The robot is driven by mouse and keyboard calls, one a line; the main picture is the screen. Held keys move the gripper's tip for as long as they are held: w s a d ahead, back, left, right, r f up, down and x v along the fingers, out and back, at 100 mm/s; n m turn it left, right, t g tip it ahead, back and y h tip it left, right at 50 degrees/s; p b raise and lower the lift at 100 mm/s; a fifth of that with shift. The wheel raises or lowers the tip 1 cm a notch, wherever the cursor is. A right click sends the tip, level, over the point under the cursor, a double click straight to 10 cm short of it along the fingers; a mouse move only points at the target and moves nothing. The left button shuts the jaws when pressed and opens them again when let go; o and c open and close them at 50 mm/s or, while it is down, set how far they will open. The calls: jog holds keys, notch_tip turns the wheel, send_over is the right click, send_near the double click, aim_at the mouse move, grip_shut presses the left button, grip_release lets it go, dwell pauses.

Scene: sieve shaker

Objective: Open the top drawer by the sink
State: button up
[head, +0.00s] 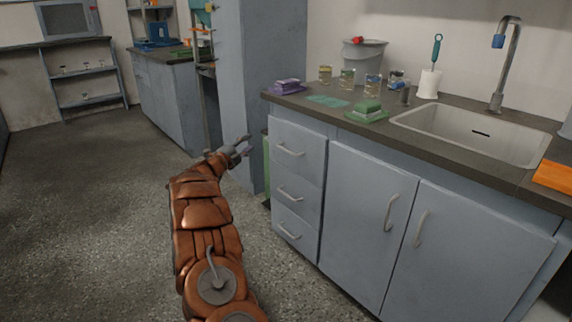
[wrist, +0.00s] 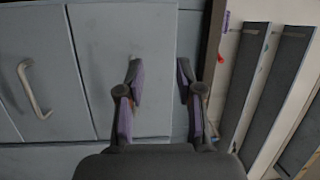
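The top drawer (head: 299,154) is the uppermost of three grey-blue drawers at the left end of the sink counter. It looks shut, and its pale bar handle (head: 290,151) is in plain view. The sink (head: 470,135) is set in the counter to the right. My gripper (head: 244,147) is left of the drawer, apart from the handle in the picture. In the wrist view my gripper (wrist: 160,75) is open, its two fingers spread with nothing between them. That view shows grey panels and a bar handle (wrist: 38,90) at the left; I cannot tell which handle this is.
Two cupboard doors (head: 385,228) with handles are right of the drawers. Jars (head: 348,78), a purple stack (head: 286,86) and a green sponge stack (head: 367,109) stand on the counter. A grey-blue column (head: 255,60) rises behind my gripper. The floor (head: 90,190) at left is clear.

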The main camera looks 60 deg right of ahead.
aim_at(286, 150)
jog(key=s+d+f+m+g+b, duration=0.2)
jog(key=s+d+f+m+g, duration=0.15)
jog(key=s+f+g, duration=0.35)
jog(key=shift+m+t, duration=0.45)
jog(key=shift+t, duration=0.05)
jog(key=shift+s+d+r+b, duration=0.4)
jog(key=shift+s+d+r, duration=0.15)
jog(key=shift+d, duration=0.6)
jog(key=shift+s+d+r+b, duration=0.4)
jog(key=shift+s+d+r, duration=0.15)
jog(key=shift+d, duration=0.55)
jog(key=shift+s+d+r+b, duration=0.4)
jog(key=shift+s+d+r, duration=0.15)
jog(key=shift+d, duration=0.6)
grip_shut()
